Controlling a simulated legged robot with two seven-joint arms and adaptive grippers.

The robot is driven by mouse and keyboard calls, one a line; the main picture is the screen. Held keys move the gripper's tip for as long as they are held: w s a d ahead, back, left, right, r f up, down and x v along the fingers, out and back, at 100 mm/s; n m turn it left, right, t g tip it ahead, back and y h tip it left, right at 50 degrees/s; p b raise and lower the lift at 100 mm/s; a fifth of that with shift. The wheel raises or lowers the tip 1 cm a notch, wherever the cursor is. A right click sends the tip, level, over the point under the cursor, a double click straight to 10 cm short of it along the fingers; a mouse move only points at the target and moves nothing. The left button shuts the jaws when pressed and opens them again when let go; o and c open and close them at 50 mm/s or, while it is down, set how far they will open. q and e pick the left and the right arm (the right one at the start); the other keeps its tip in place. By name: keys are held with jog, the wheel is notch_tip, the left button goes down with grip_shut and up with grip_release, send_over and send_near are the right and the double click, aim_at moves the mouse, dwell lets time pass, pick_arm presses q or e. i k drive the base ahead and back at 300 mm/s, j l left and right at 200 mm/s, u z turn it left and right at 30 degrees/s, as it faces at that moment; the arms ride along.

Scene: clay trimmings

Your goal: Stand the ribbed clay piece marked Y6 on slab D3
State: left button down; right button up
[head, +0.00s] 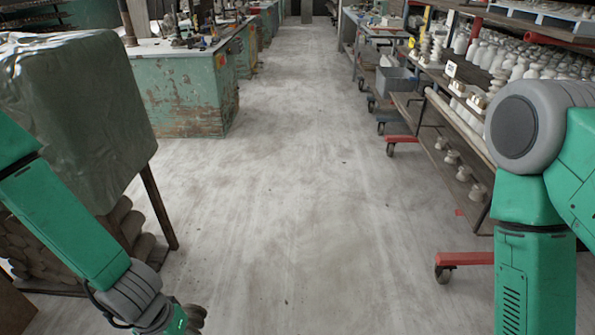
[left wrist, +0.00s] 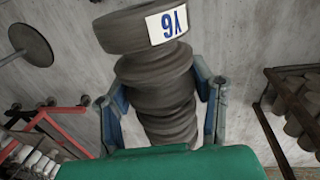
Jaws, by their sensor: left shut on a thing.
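The ribbed clay piece (left wrist: 155,75) is a dark grey stack of uneven rounded ridges in the left wrist view. A white label with blue characters, Y6 upside down, is on its broad top ring. My left gripper (left wrist: 163,92) has a finger on each side of its ribbed body and is shut on it. In the head view my left arm reaches to the bottom edge, where only a small dark rounded part shows past the wrist. My right arm is at the right edge, its gripper out of frame. I cannot make out slab D3 in either view.
A cloth-covered rack (head: 75,110) with stacked clay pieces stands at left. A peeling green workbench (head: 185,95) is behind it. Wheeled shelves (head: 430,135) with pale pottery and red feet line the right. The concrete aisle (head: 285,190) between them is clear.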

aim_at(470, 88)
jog(key=i+j+z, duration=0.1)
jog(key=i+z, duration=0.3)
jog(key=i+j+z, duration=0.2)
jog(key=i+z, duration=0.2)
jog(key=i+j+z, duration=0.55)
jog(key=z, duration=0.2)
jog(key=j, duration=0.1)
